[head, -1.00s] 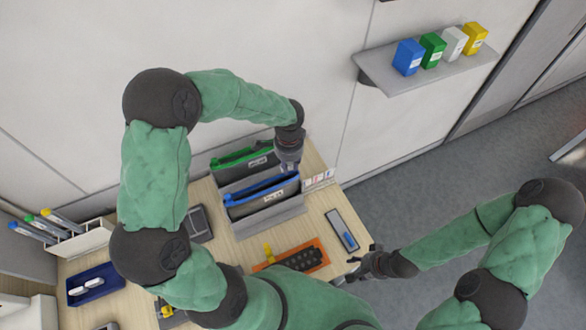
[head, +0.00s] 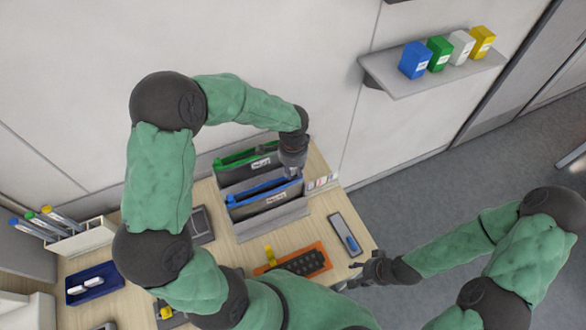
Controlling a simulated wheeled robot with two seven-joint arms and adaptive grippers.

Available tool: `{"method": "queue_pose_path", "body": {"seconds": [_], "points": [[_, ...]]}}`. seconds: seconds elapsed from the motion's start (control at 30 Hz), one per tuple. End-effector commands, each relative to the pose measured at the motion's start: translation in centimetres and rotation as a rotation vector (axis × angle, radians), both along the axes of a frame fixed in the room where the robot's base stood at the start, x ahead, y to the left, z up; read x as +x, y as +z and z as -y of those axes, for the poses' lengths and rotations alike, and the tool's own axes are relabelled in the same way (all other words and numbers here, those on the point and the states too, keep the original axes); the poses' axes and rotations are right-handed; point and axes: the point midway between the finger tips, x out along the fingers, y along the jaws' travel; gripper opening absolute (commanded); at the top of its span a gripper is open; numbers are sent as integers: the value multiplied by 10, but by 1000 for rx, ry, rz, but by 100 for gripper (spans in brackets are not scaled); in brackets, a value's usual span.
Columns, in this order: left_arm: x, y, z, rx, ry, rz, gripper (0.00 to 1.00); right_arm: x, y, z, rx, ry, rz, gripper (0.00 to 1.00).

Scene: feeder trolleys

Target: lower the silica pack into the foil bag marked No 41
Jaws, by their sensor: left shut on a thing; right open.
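A dark foil bag with a blue rim (head: 262,201) stands in a grey holder (head: 272,222) on the wooden table. Behind it stands a similar bag with a green rim (head: 237,173). Both carry white labels, too small to read surely, so I cannot tell which is No 41. My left gripper (head: 292,170) points down at the right end of the blue-rimmed bag's mouth. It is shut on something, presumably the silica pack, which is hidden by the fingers. My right gripper (head: 368,272) is open and empty at the table's right edge.
A blue tray (head: 96,293) with white packs lies at the left. An orange tray with black cups (head: 300,262) and a grey tray with a blue item (head: 346,235) lie near the front. A wall shelf (head: 430,78) holds coloured boxes.

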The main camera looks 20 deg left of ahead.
Motion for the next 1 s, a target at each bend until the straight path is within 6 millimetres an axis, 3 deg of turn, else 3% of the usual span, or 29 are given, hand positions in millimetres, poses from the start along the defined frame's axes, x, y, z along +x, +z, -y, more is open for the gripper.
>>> {"method": "queue_pose_path", "body": {"seconds": [0.4,1.0], "points": [[0,-2,0,0,0,0,5,0,-3,0,0,0,0,48],[0,-27,0,1,0,-1,5,0,-24,0,0,0,0,48]]}}
